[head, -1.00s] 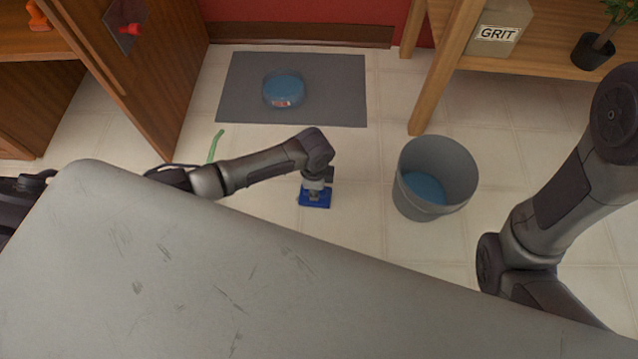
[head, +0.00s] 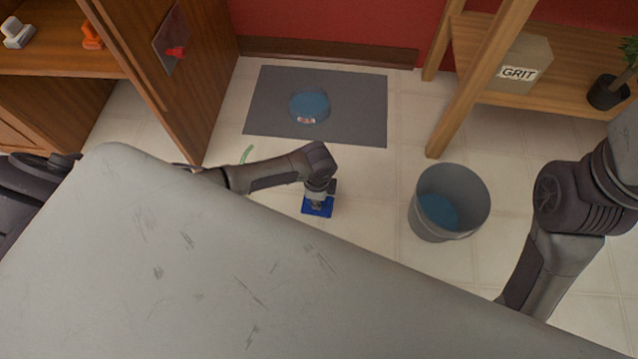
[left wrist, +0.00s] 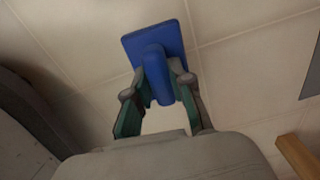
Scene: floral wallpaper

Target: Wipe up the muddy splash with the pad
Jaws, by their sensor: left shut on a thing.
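The pad (head: 310,210) is a flat blue rectangle with an upright blue handle. My left gripper (head: 318,194) is above it, over the pale tiles between the mat and the bucket. In the left wrist view the fingers of my left gripper (left wrist: 158,88) are closed around the handle of the pad (left wrist: 135,43). I cannot tell whether the pad touches the floor. I cannot make out a muddy splash in either view. My right arm shows at the right of the head view, but its gripper is out of frame.
A grey bucket (head: 480,207) with blue inside stands right of the pad. A grey mat (head: 357,110) with a round blue object (head: 310,106) lies behind. A wooden cabinet (head: 200,80) and a shelf with a GRIT box (head: 535,55) flank the floor.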

